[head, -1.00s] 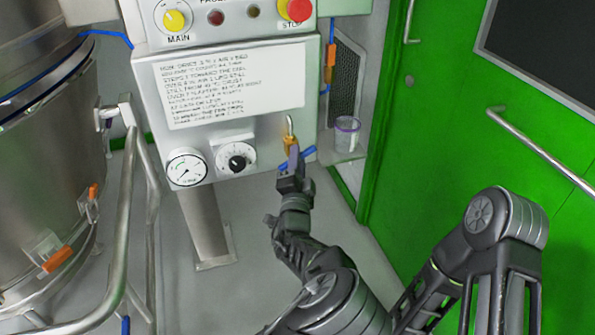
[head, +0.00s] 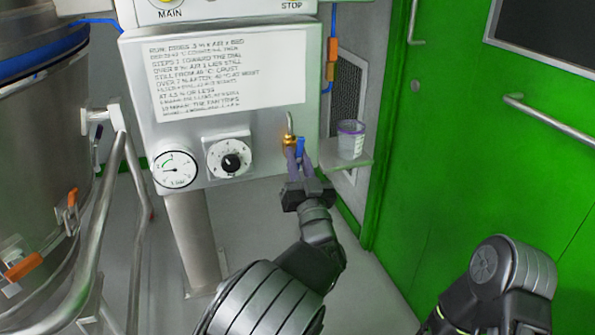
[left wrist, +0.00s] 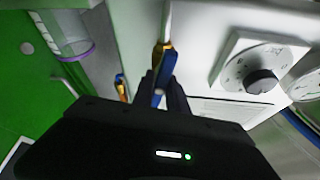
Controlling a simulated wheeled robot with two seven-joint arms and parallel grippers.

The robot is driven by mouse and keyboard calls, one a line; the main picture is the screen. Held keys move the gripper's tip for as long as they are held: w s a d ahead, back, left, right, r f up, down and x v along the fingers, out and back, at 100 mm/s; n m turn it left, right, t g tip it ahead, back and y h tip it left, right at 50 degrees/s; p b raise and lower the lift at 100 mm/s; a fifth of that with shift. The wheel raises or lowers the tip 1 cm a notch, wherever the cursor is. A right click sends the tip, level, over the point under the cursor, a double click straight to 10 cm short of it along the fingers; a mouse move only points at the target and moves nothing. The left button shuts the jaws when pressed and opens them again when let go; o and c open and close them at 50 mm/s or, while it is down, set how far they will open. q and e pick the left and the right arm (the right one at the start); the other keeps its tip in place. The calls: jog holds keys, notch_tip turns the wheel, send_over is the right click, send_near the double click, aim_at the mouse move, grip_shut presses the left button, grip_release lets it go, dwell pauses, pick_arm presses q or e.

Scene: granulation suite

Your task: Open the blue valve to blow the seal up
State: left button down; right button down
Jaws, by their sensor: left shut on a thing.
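The blue valve handle (head: 300,146) sits on a brass valve body (head: 289,141) at the lower right of the control panel, below a short bent pipe. The handle now stands roughly in line with the pipe. My left gripper (head: 297,163) is shut on the blue handle from below. In the left wrist view the blue handle (left wrist: 164,77) shows between the dark fingers, with the brass fitting (left wrist: 163,50) just beyond. Part of the handle is hidden by the fingers. My right arm shows at the lower right, but its gripper is out of view.
A round gauge (head: 175,168) and a black-knobbed dial (head: 230,161) are left of the valve. A clear cup (head: 350,140) stands on a small shelf close to the right. A steel vessel with rails is at left, a green door (head: 450,150) at right.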

pick_arm(q)
jog(key=shift+n+y+b, duration=0.8)
jog(key=shift+n, duration=0.8)
pick_arm(e)
jog(key=shift+w+f, duration=0.2)
jog(key=shift+f, duration=1)
pick_arm(q)
jog(key=c, duration=1.3)
grip_release()
jog(key=shift+s, duration=0.1)
jog(key=p+v, duration=0.1)
jog(key=v, duration=0.6)
jog(key=shift+s+d, duration=0.2)
jog(key=shift+s, duration=0.1)
pick_arm(e)
jog(key=shift+s+r, duration=0.1)
jog(key=shift+r, duration=0.5)
pick_arm(q)
jog(key=shift+f, duration=0.1)
